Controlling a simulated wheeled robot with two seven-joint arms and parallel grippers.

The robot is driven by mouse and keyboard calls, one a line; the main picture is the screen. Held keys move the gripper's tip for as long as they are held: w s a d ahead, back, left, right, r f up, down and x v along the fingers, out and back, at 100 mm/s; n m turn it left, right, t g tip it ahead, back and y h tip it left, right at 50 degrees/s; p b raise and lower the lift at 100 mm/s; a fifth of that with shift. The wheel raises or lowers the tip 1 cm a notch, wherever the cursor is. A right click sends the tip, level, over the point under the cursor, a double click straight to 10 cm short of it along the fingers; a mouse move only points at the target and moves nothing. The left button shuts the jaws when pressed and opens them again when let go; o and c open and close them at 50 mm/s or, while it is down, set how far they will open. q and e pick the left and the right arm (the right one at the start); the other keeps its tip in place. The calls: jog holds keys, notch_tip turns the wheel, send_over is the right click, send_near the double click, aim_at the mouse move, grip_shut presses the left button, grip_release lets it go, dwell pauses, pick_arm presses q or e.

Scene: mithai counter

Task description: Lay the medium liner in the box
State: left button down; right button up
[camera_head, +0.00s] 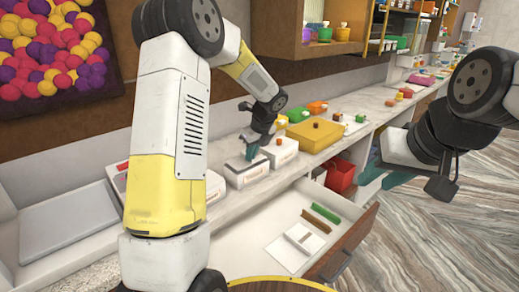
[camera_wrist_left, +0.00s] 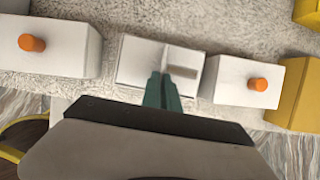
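My left gripper (camera_wrist_left: 163,90) points down over the open white box (camera_wrist_left: 128,62) at the middle of the counter. Its teal fingers are close together on a thin upright white ridge, apparently part of the medium liner (camera_wrist_left: 165,56). The liner seems to lie within the box walls; whether it rests on the floor cannot be told. A short greyish strip shows beside the ridge. In the head view the left gripper (camera_head: 252,148) is above the same box (camera_head: 247,178). My right gripper (camera_head: 383,177) is open and empty, out over the floor at the right.
White boxes with orange knobs stand on both sides, left (camera_wrist_left: 60,55) and right (camera_wrist_left: 235,78). A yellow box (camera_head: 316,141) stands further along the counter. An open drawer (camera_head: 335,228) below holds a white sheet (camera_head: 284,257), a brown strip (camera_head: 320,219) and a green strip (camera_head: 325,209).

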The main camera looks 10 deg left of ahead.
aim_at(252, 163)
pick_arm(q)
jog(key=shift+f, duration=0.45)
dwell(1.0)
jog(key=shift+f, duration=0.85)
jog(key=shift+f, duration=0.1)
jog(key=shift+f, duration=1.1)
jog(key=c, duration=1.5)
grip_release()
jog(key=shift+c, duration=0.2)
jog(key=shift+r, duration=6.45)
jog(key=shift+s, duration=0.1)
